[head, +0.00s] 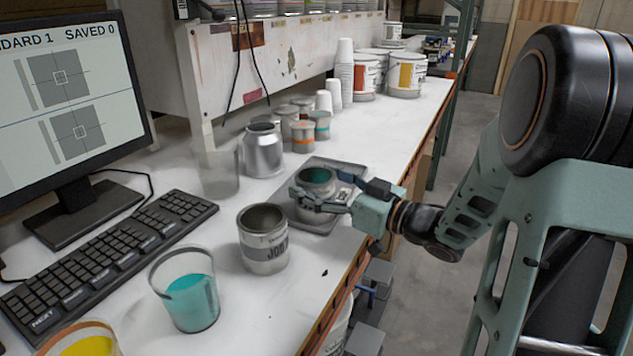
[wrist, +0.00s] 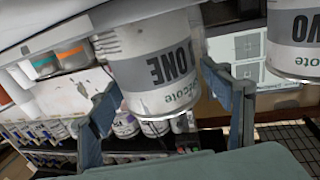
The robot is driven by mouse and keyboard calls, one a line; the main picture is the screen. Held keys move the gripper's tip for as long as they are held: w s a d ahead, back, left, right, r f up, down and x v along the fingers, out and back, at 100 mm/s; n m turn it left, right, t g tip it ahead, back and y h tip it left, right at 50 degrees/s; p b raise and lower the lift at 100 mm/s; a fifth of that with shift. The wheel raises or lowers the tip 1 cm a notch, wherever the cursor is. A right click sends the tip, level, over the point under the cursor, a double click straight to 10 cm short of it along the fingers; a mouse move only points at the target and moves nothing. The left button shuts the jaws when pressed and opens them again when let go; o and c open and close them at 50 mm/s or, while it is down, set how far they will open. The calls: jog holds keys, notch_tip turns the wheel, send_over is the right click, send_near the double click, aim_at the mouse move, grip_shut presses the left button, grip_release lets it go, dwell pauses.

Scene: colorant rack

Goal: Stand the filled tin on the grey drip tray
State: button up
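The filled tin (head: 316,177), with teal paint inside, is upright at the grey drip tray (head: 322,228). I cannot tell for sure whether its base touches the tray. In the wrist view the tin (wrist: 155,65) appears upside down, labelled ONE, between the fingertips of my gripper (wrist: 162,80). The fingers lie close against its sides and look shut on it.
An open grey tin (head: 263,243) stands in front of the tray; a tin labelled TWO also shows in the wrist view (wrist: 293,40). A clear cup of teal paint (head: 188,298) is nearer. A silver can (head: 262,152) and several small tins (head: 303,136) stand behind the tray.

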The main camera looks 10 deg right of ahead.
jog(key=shift+o, duration=0.2)
jog(key=shift+r, duration=0.1)
jog(key=shift+s+d+r, duration=0.1)
jog(key=shift+d, duration=0.05)
jog(key=p+v, duration=0.1)
jog(key=v, duration=1)
jog(key=shift+s+d, duration=0.25)
